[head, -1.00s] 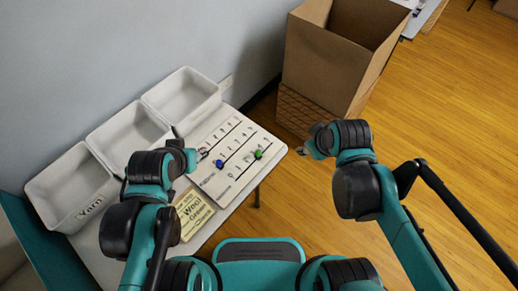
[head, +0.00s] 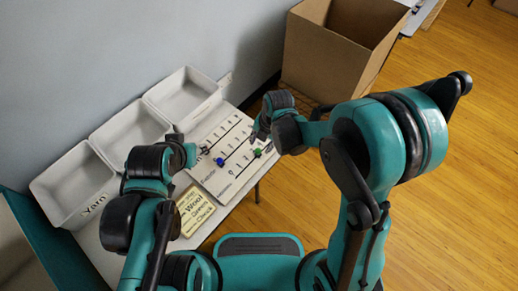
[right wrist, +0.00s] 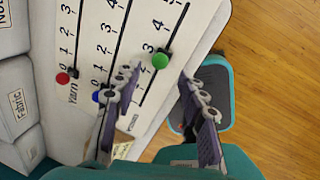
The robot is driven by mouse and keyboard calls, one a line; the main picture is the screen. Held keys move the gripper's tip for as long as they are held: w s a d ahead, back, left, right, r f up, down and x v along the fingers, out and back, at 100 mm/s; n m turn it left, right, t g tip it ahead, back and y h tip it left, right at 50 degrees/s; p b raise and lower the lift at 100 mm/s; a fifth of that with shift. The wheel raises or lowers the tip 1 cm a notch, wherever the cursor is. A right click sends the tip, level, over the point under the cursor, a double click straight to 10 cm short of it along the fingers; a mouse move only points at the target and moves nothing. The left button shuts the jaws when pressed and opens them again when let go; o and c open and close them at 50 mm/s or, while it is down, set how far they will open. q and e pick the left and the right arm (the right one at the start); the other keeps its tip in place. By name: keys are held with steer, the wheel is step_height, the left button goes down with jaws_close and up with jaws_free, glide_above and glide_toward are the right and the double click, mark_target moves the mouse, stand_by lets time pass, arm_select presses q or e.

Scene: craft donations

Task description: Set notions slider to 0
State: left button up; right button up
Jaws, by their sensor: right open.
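The slider board (head: 232,180) lies on the table with several numbered tracks. Its green knob (head: 257,152) is on the track nearest the front right edge; it also shows in the right wrist view (right wrist: 160,61). The blue knob (head: 220,161) is on the middle track, and the red knob (right wrist: 62,78) is on the third, near a "Yarn" label. My right gripper (head: 262,138) is open over the board; in the right wrist view its fingers (right wrist: 158,78) stand either side of the green knob, empty. My left gripper (head: 189,148) hovers by the board's left side; its jaw opening is unclear.
Several white trays (head: 70,215) line the wall behind the board, one marked Yarn. A yellow note (head: 195,210) lies left of the board's near end. An open cardboard box (head: 325,65) stands beyond the table. The floor at right is clear.

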mark_target(258, 150)
steer(key=f, duration=0.1)
steer(key=f+b, duration=0.1)
steer(key=f, duration=0.2)
steer(key=shift+w+a+f, duration=0.25)
steer(key=shift+a+f, duration=0.05)
steer(key=shift+a, duration=0.1)
jaws_close()
steer(key=shift+s+a, duration=0.1)
